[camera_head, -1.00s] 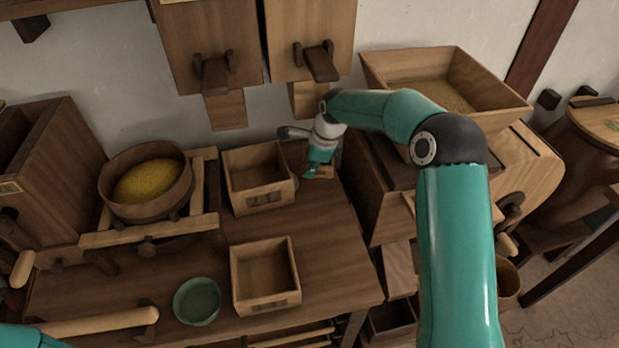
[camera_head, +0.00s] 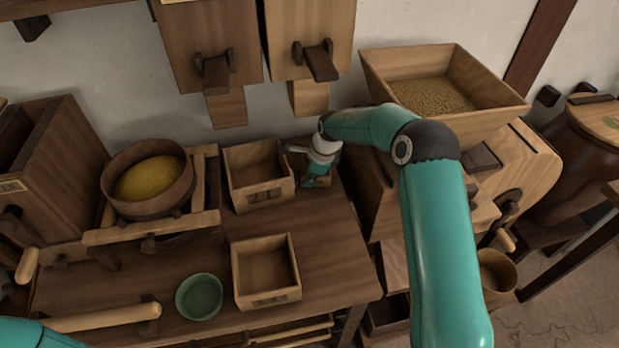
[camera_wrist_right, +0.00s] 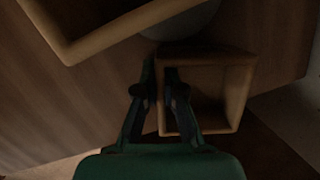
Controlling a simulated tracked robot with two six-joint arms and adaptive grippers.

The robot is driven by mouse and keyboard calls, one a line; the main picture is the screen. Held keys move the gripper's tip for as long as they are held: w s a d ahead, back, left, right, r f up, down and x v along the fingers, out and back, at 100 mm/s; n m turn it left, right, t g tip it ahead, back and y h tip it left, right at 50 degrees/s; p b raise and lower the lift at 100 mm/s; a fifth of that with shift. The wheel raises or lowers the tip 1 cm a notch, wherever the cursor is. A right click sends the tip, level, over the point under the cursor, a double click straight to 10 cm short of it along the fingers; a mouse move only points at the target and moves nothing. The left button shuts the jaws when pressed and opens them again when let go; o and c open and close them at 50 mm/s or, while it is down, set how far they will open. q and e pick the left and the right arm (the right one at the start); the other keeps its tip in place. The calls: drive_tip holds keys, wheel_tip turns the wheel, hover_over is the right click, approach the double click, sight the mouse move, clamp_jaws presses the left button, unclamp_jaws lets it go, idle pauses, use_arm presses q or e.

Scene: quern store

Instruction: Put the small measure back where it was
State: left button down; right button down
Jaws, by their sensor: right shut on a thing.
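The small measure (camera_wrist_right: 238,98) is a small open wooden box. In the right wrist view my right gripper (camera_wrist_right: 160,72) is shut on its left wall, one finger inside and one outside. In the head view my right gripper (camera_head: 308,184) is low at the back of the bench, just right of a larger wooden box with marks on its front (camera_head: 264,195). The gripper hides most of the small measure there. Whether the measure's base touches the bench is unclear. My left gripper is out of view; only a bit of that arm shows at bottom left.
A second open box (camera_head: 267,299) and a green bowl (camera_head: 199,297) stand at the bench front. A round sieve of yellow meal (camera_head: 148,181) sits on a frame at left. A wooden mill with a grain hopper (camera_head: 440,95) stands right. Bare bench (camera_head: 325,235) lies between.

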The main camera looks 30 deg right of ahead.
drive_tip(key=c, duration=1.3)
unclamp_jaws()
drive_tip(key=shift+f, duration=0.15)
drive_tip(key=v, duration=1.7)
drive_tip(key=shift+s+d+f+b, duration=0.15)
drive_tip(key=shift+d+b, duration=0.25)
